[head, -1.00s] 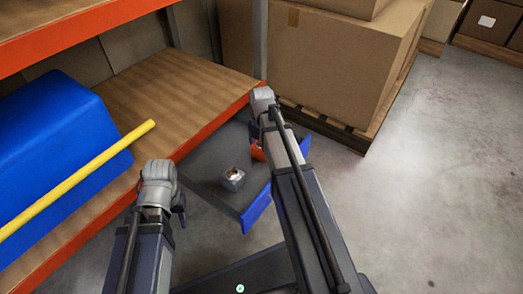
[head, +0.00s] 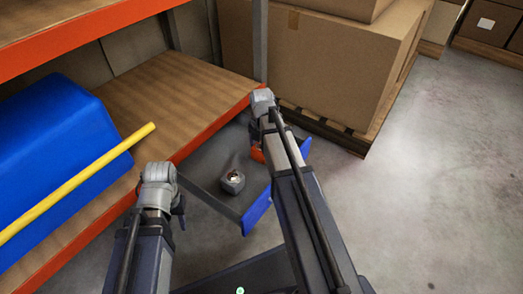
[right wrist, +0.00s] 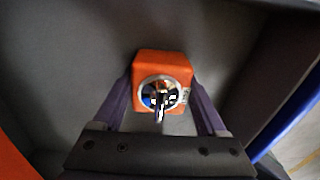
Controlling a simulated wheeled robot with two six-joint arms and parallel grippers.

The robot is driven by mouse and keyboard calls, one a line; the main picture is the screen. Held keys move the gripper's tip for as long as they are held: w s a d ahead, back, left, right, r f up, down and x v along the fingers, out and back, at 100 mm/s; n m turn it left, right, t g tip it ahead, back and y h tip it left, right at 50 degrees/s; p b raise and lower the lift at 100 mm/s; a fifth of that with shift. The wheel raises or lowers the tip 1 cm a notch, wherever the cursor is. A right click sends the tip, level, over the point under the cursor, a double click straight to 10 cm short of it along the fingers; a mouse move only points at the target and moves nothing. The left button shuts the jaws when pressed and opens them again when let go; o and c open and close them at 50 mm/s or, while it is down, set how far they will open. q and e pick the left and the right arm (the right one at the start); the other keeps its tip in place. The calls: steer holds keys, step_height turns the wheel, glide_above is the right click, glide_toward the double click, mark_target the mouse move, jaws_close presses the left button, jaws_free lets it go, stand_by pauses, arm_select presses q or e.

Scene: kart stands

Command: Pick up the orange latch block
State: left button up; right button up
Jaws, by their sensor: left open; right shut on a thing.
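The orange latch block (right wrist: 163,66) sits between the two fingers of my right gripper (right wrist: 160,88) in the right wrist view. A round metal ring with a dark pin shows on its near face. My right gripper is shut on the block, inside or just above a grey tray. In the head view only a small part of the orange block (head: 257,153) shows beside my right arm, which hides most of that gripper. My left gripper (head: 179,206) is open and empty, left of the tray; its fingers are mostly hidden by its wrist.
The grey tray with blue end rims (head: 256,212) holds a grey block with a round hole (head: 232,182). An orange-edged shelf (head: 172,93) with a blue bin (head: 60,140) and a yellow bar (head: 85,175) stands left. Cardboard boxes (head: 330,65) stand behind. Floor at right is clear.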

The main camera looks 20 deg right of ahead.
step_height(320, 180, up, 10)
steer(key=p, duration=0.9)
steer(key=shift+p, duration=0.35)
